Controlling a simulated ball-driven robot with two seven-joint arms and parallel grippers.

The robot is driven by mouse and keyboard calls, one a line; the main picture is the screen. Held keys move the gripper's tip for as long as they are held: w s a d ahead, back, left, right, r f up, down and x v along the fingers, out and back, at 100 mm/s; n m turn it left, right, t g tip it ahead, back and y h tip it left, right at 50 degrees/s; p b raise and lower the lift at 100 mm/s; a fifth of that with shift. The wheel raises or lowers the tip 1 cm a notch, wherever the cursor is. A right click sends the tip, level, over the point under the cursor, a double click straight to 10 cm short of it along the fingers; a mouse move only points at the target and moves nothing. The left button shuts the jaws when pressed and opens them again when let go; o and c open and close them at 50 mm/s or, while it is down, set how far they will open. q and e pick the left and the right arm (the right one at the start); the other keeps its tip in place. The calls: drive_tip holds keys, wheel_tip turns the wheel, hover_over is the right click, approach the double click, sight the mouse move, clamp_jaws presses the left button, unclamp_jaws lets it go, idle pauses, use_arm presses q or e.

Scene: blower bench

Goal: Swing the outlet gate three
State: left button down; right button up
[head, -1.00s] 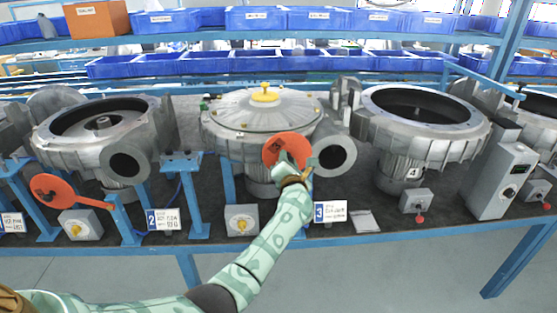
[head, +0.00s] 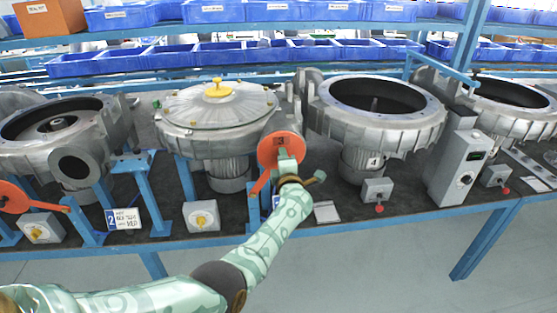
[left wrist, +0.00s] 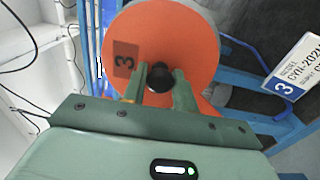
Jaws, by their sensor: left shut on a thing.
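The outlet gate three is a round orange disc (head: 281,147) marked 3, on an orange arm that slants down to a blue post. In the head view it stands in front of the outlet of the blower with the closed silver lid (head: 218,106), hiding the outlet's mouth. The disc also fills the upper middle of the left wrist view (left wrist: 185,35). My left gripper (head: 287,160) is shut on the gate's black knob (left wrist: 160,77), with one finger on each side. Whether the disc touches the outlet rim cannot be told. My right gripper is not in view.
An open blower (head: 376,110) stands to the right, another (head: 60,135) to the left. A second orange gate (head: 14,197) is at the far left. A grey switch box (head: 201,216) and a blue post (head: 148,198) stand near the bench's front edge.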

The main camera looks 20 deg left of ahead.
use_arm(q)
drive_tip(key=shift+w+d+f, duration=0.1)
drive_tip(key=shift+d+f, duration=0.05)
drive_tip(key=shift+d, duration=0.05)
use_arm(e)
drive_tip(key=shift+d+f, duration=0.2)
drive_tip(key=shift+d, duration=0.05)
use_arm(q)
drive_tip(key=shift+f+m, duration=0.1)
drive_tip(key=shift+m, duration=0.2)
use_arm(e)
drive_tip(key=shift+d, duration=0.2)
use_arm(q)
drive_tip(key=c, duration=1.3)
unclamp_jaws()
drive_tip(key=shift+o, duration=1)
drive_tip(key=shift+w+d, duration=0.1)
drive_tip(key=shift+d, duration=0.05)
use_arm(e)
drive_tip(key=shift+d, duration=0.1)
